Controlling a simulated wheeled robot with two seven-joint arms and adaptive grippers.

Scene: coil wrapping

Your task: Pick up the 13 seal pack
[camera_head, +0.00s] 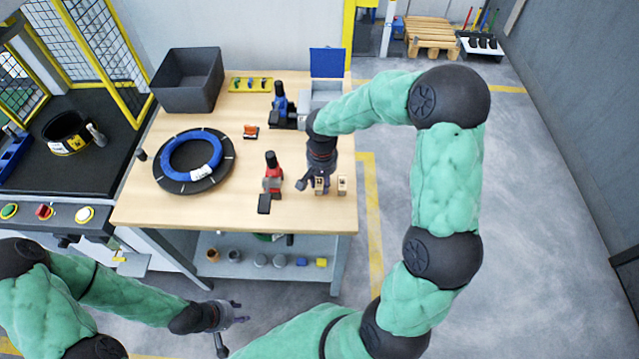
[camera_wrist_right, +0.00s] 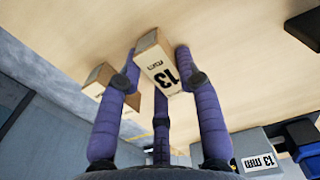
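The 13 seal pack is a small tan box with a white label reading "13 mm" (camera_wrist_right: 160,64) in the right wrist view. It lies between the fingers of my right gripper (camera_wrist_right: 157,66), close to both fingertips; I cannot tell whether they press on it. In the head view my right gripper (camera_head: 314,184) is low over the table's right front edge, at one of the small boxes (camera_head: 319,187). A second small box (camera_head: 342,186) stands just right of it. My left gripper (camera_head: 232,313) is empty, fingers spread, in front of the table.
The wooden table (camera_head: 150,210) also bears a black disc with a blue coil (camera_head: 190,162), a red tool (camera_head: 272,172), a blue tool (camera_head: 281,105) and a grey bin (camera_head: 188,80). A grey box labelled "13 mm" (camera_wrist_right: 258,161) shows in the right wrist view.

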